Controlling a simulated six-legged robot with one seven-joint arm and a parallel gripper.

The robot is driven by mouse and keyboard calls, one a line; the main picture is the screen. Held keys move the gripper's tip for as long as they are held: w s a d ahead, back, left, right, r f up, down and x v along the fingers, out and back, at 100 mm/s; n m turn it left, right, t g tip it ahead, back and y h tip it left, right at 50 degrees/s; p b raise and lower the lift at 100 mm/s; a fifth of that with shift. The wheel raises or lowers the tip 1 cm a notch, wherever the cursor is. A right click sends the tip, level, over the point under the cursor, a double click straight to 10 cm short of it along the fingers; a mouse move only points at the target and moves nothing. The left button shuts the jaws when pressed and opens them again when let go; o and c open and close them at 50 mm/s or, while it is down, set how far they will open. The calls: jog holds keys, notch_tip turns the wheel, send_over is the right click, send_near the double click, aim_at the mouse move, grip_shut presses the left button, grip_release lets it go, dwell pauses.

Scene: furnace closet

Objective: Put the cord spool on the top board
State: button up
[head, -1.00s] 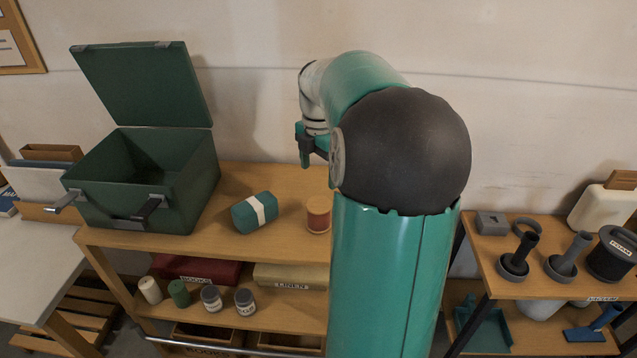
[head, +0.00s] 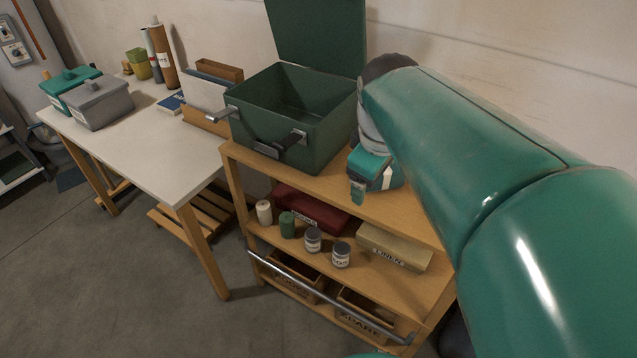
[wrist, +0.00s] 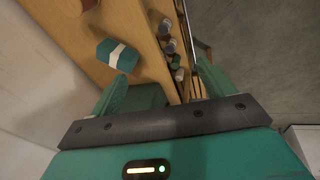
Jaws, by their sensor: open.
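The top board (head: 405,205) is the upper wooden surface of the shelf unit. On the board below stand a cream cylinder (head: 264,212), a green cylinder (head: 287,225) and two grey labelled jars (head: 313,239); I cannot tell for sure which is the cord spool. They also show small in the wrist view, with the green cylinder (wrist: 174,62) near the cream one. My gripper (head: 362,180) is above the top board, beside the open green box (head: 325,150). In the wrist view my gripper (wrist: 160,85) is open, with nothing between its fingers.
A teal bundle with a white band (wrist: 117,55) lies on the top board, partly hidden behind my gripper in the head view. A red box (head: 312,208) and a linen box (head: 394,246) lie on the lower board. A rail (head: 325,290) crosses the front. A white table (head: 150,150) stands left.

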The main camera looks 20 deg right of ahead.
jog(key=s+a+f+m+t+y, duration=0.1)
jog(key=s+a+f+m+t, duration=0.1)
jog(key=s+a+m, duration=0.4)
jog(key=s+a, duration=0.1)
jog(key=a, duration=0.2)
jog(key=shift+s+f+y, duration=0.2)
jog(key=shift+f+y, duration=0.1)
jog(key=shift+y, duration=0.1)
dwell(0.5)
